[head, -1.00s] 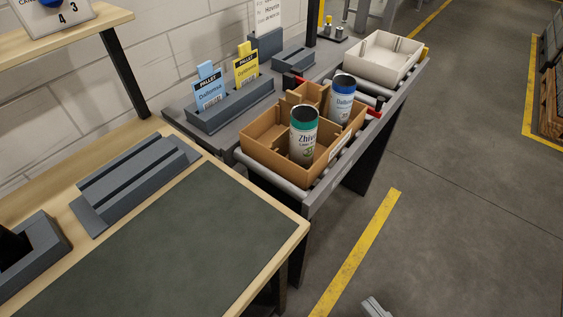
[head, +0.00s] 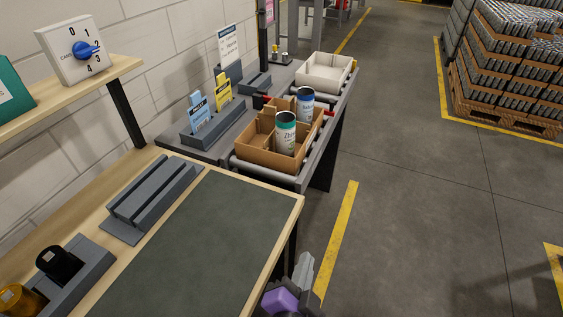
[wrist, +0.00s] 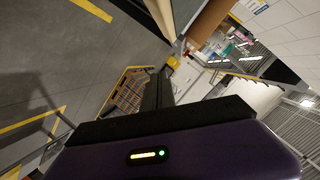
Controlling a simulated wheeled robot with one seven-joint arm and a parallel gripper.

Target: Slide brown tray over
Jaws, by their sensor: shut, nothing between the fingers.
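The brown tray (head: 258,153) sits on the roller conveyor (head: 290,181) in the head view. It has inner dividers and holds a can with a green band (head: 285,136) and a can with a blue band (head: 305,108), both upright. My gripper (head: 304,262) is low in the head view, right of the workbench's front edge. It is well short of the tray and touches nothing. Its fingers (wrist: 157,90) are together and empty in the wrist view. A brown edge at the top of the wrist view cannot be identified surely.
A pale tray (head: 326,70) stands farther along the conveyor, past red stops. The workbench (head: 200,245) with its dark mat is at left, with card holders (head: 215,130) beside the conveyor. Loaded pallets (head: 510,65) stand far right. The floor right of the conveyor is clear.

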